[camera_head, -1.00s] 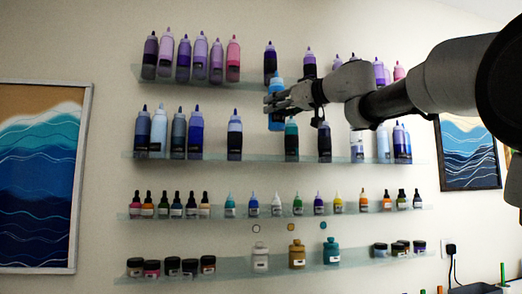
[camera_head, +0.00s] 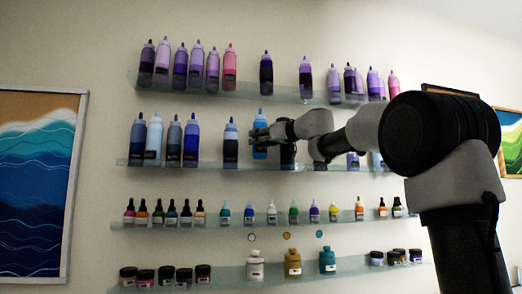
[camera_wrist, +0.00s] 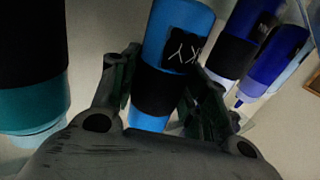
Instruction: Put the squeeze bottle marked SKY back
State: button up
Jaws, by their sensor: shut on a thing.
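The light-blue squeeze bottle marked SKY (camera_head: 260,152) is at the second shelf (camera_head: 215,163), between a white-and-navy bottle (camera_head: 230,145) and a dark bottle (camera_head: 288,154). My gripper (camera_head: 262,134) is shut around its body. In the wrist view the SKY bottle (camera_wrist: 177,20) sits between my fingers (camera_wrist: 160,92), its black label partly readable, with a dark band below. The bottle looks about upright in the head view. I cannot tell whether its base touches the shelf.
A dark-and-teal bottle (camera_wrist: 35,100) is close on one side in the wrist view, and blue bottles (camera_wrist: 270,55) stand on the other. The purple-bottle shelf (camera_head: 265,92) is above; the dropper-bottle shelf (camera_head: 160,223) is below.

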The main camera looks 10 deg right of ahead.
aim_at(265, 147)
jog(key=shift+w+f, duration=0.15)
jog(key=shift+f, duration=1.6)
jog(key=shift+f, duration=0.15)
jog(key=o, duration=1)
jog(key=shift+f, duration=0.1)
jog(key=shift+d+r, duration=0.1)
jog(key=shift+r, duration=0.15)
jog(key=v, duration=1.2)
